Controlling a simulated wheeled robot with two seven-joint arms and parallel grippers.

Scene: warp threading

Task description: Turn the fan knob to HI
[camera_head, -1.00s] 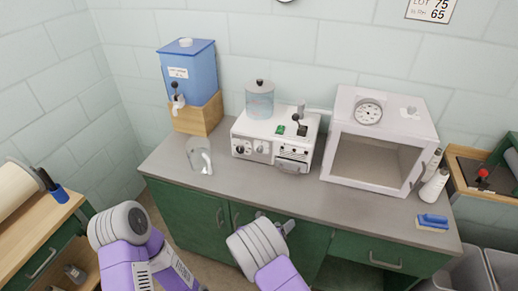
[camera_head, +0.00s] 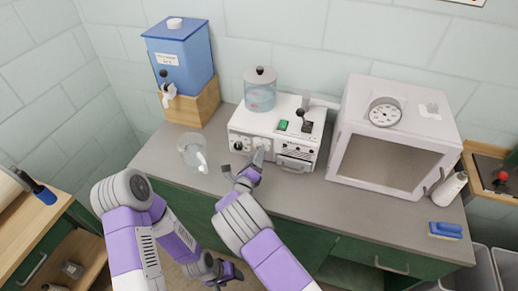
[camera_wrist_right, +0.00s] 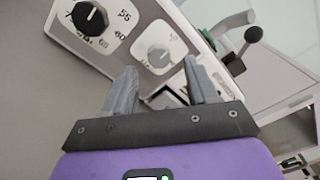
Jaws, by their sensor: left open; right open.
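The white machine (camera_head: 272,128) stands on the counter. Its front has a black knob (camera_wrist_right: 88,18) on a dial with numbers including 55 and 60, and a pale grey knob (camera_wrist_right: 158,56) on a second white dial; I cannot read that dial's marks. My right gripper (camera_wrist_right: 160,68) is open, with the pale knob between its fingertips in the right wrist view; I see no contact. In the head view the right gripper (camera_head: 248,164) is in front of the machine and partly hides the pale knob. My left gripper (camera_head: 228,277) is open and low, in front of the cabinet.
A clear jug (camera_head: 193,153) stands left of the machine, and a blue dispenser (camera_head: 183,56) is behind it. A white box with a window (camera_head: 390,160) stands to the right. A lever (camera_head: 302,117) rises from the machine's top.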

